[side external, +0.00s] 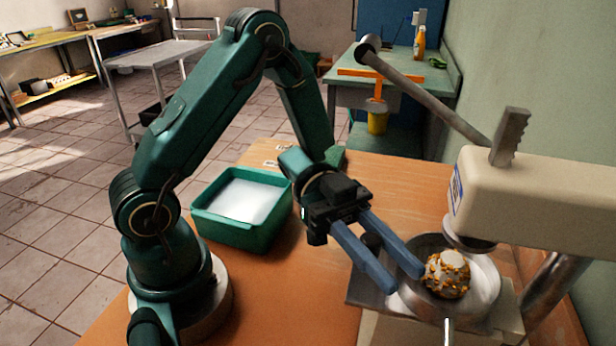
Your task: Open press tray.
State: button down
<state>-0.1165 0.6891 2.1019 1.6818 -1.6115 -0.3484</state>
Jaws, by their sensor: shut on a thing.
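The juice press (545,200) stands at the right, with a cream head and a long grey lever. Its metal press tray (485,300) is a round dish under the press plate. A pale, orange-flecked lump (447,274) sits in the dish. My gripper (404,281) comes in from the left, with its two blue fingers tilted down at the tray's left side. The fingers are spaced apart and shut on the tray's left part. The exact contact is partly hidden. A dark knob (371,242) shows between the fingers.
A green bin (240,233) with a pale white inside stands on the orange worktop (290,305), left of my gripper. Worktop in front of the bin is clear. The press lever (425,92) slopes above the tray. A green wall (535,70) is close behind the press.

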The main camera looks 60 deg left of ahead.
jog(key=s+a, duration=0.8)
jog(key=shift+s+a, duration=0.15)
jog(key=shift+a, duration=0.15)
jog(key=c, duration=0.6)
grip_release()
jog(key=shift+c, duration=0.2)
jog(key=shift+a, duration=2.55)
jog(key=w+d, duration=0.1)
jog(key=d, duration=0.5)
jog(key=shift+s, duration=0.1)
